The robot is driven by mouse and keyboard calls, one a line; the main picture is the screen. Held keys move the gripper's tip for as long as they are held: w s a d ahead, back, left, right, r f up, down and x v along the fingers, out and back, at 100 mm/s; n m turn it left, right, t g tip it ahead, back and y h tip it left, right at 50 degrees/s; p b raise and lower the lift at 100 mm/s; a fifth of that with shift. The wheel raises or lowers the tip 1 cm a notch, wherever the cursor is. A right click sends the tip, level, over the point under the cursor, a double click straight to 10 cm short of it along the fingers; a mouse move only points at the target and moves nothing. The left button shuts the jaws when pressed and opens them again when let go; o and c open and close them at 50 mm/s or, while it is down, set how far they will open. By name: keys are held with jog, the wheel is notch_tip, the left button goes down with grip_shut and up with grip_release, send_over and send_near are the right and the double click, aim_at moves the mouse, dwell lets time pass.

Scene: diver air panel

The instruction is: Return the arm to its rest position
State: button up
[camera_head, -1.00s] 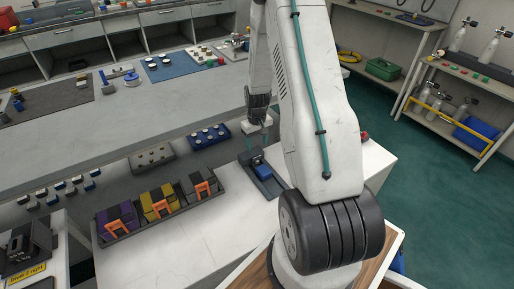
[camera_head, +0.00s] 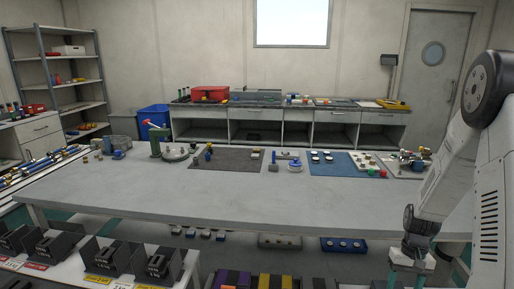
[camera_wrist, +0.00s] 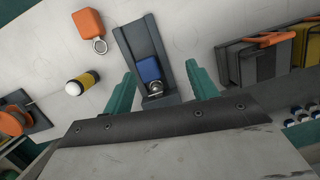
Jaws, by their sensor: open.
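My arm (camera_head: 455,170) is bent at the right edge of the head view, its forearm hanging down to the wrist. My gripper (camera_wrist: 160,69) shows in the wrist view with its two teal fingers apart and nothing held between them. It also shows in the head view at the bottom right (camera_head: 408,268), cut off by the lower edge. Beyond the fingers, a blue block (camera_wrist: 149,70) with a metal ring sits in a dark grey channel-shaped holder (camera_wrist: 143,38) on a pale top. The gap between fingers and block is hard to judge.
An orange tag with a ring (camera_wrist: 89,24) and a yellow-banded cylinder (camera_wrist: 82,87) lie left of the holder. A bin tray (camera_wrist: 236,68) stands right. The long grey workbench (camera_head: 250,205) crosses ahead, with a blue mat (camera_head: 335,171) and fittings on it.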

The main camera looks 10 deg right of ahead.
jog(key=s+a+r+n+t, duration=0.1)
jog(key=s+a+r, duration=0.5)
jog(key=r, duration=0.4)
jog(key=s+a+r+n+t+h, duration=0.1)
jog(key=s+a+r, duration=0.5)
jog(key=a+r, duration=0.3)
jog(key=s+a+r+n+t, duration=0.1)
jog(key=s+a+r, duration=0.5)
jog(key=r, duration=0.6)
jog(key=shift+s+a+n+t, duration=0.35)
jog(key=shift+a+n, duration=0.25)
jog(key=shift+a, duration=0.5)
jog(key=shift+r, duration=0.1)
